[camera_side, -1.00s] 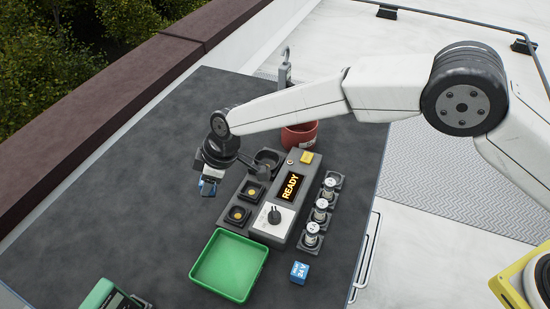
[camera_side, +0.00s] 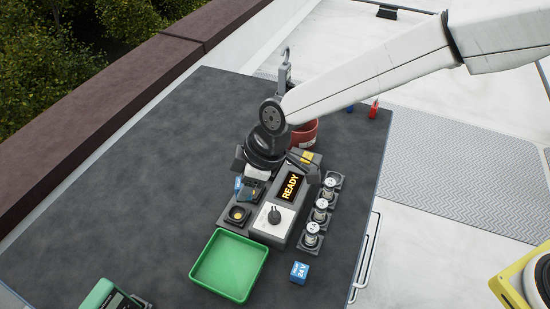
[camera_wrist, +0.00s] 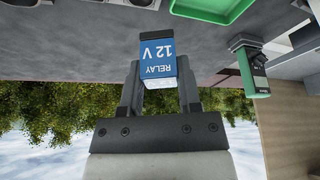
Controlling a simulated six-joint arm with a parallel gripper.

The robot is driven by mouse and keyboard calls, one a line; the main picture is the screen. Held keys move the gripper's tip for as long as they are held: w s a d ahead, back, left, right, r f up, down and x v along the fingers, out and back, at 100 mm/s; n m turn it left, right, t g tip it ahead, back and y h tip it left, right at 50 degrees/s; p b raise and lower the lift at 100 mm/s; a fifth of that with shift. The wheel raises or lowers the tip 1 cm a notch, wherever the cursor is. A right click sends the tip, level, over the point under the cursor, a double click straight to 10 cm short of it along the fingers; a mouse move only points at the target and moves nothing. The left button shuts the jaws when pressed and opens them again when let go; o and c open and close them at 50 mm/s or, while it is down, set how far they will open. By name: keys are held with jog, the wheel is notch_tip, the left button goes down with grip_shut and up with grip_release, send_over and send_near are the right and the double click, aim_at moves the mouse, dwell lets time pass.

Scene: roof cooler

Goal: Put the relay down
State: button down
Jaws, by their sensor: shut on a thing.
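A blue relay marked 12 V (camera_wrist: 158,52) is between the two fingers of my gripper (camera_wrist: 159,85) in the wrist view. In the side view, the relay's blue side (camera_side: 238,183) shows at my gripper (camera_side: 248,190), low beside the grey panel. My gripper is over the far of two square sockets and mostly hides it; I cannot tell if the relay touches it. The near socket (camera_side: 237,215) is in clear view, with a yellow centre. A second blue relay marked 24 V (camera_side: 300,272) lies on the dark table, right of the green tray (camera_side: 262,262).
The panel has a READY display (camera_side: 291,186) and a knob (camera_side: 274,217). Several capped round parts (camera_side: 312,236) stand in holders along its right. A red cup (camera_side: 309,131) is behind. A green device (camera_side: 103,296) sits at the front left. The table's left side is clear.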

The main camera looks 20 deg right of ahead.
jog(key=shift+s+d+r, duration=0.2)
jog(key=shift+s+d, duration=0.05)
jog(key=shift+s, duration=0.1)
jog(key=shift+d, duration=0.1)
dwell(0.5)
jog(key=s+d+r+m+t, duration=0.1)
jog(key=s+d+m, duration=0.2)
jog(key=d, duration=0.6)
jog(key=shift+d+r+m+t+h, duration=0.3)
jog(key=shift+d+m+h, duration=0.1)
jog(key=shift+m, duration=0.4)
jog(key=w+a+f, duration=0.2)
jog(key=w, duration=0.1)
jog(key=w+a+f, duration=0.2)
jog(key=w+f, duration=0.1)
jog(key=w, duration=0.1)
jog(key=w+a+f, duration=0.2)
jog(key=w+f, duration=0.1)
jog(key=shift+w+a+f, duration=0.1)
jog(key=shift+w, duration=0.2)
jog(key=shift+w+a+f, duration=0.3)
jog(key=shift+w+f, duration=0.2)
jog(key=shift+f, duration=0.1)
